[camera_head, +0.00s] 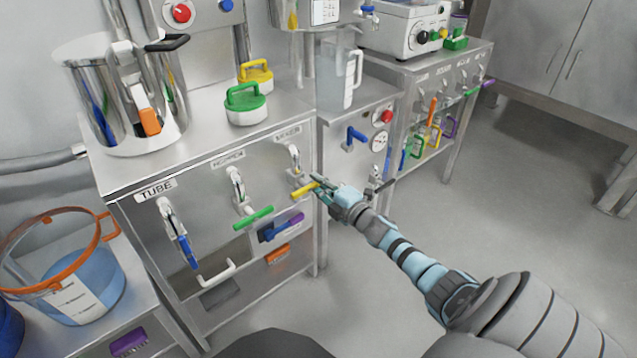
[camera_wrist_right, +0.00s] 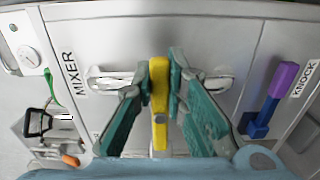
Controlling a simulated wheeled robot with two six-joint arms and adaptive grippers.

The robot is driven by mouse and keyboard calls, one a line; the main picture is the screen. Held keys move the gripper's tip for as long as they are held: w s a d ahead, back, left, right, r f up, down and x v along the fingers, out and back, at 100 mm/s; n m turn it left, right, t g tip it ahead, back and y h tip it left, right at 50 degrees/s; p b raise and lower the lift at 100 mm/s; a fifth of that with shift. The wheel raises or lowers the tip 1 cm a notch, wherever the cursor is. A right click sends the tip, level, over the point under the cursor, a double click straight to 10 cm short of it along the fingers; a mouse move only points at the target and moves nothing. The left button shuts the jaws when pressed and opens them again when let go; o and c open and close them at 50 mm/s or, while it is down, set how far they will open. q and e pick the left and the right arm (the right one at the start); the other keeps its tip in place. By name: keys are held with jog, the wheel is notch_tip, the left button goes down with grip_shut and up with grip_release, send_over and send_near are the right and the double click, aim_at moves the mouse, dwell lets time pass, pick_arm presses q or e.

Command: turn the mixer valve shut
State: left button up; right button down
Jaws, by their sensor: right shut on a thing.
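The mixer valve has a yellow lever handle (camera_head: 304,190) below the MIXER label (camera_head: 288,133) on the steel cabinet front. In the head view the handle lies sideways, across its short steel pipe (camera_head: 294,158). My right gripper (camera_head: 320,188) is at the handle's right end. In the right wrist view the yellow handle (camera_wrist_right: 159,100) stands between the two fingers of the right gripper (camera_wrist_right: 160,88), which are shut on it. The pipe (camera_wrist_right: 112,78) runs behind the fingers, crosswise to the handle. My left gripper is not in view.
To the left are a green valve handle (camera_head: 253,217) and a blue one (camera_head: 187,252). A blue-and-purple lever (camera_head: 282,228) sits just below, near the right gripper. A blue handle (camera_head: 357,135) and red button (camera_head: 387,116) are on the neighbouring cabinet. The floor at right is clear.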

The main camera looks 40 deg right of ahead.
jog(key=shift+r, duration=0.1)
jog(key=c, duration=1.6)
grip_release()
jog(key=s, duration=1.2)
jog(key=shift+a, duration=0.15)
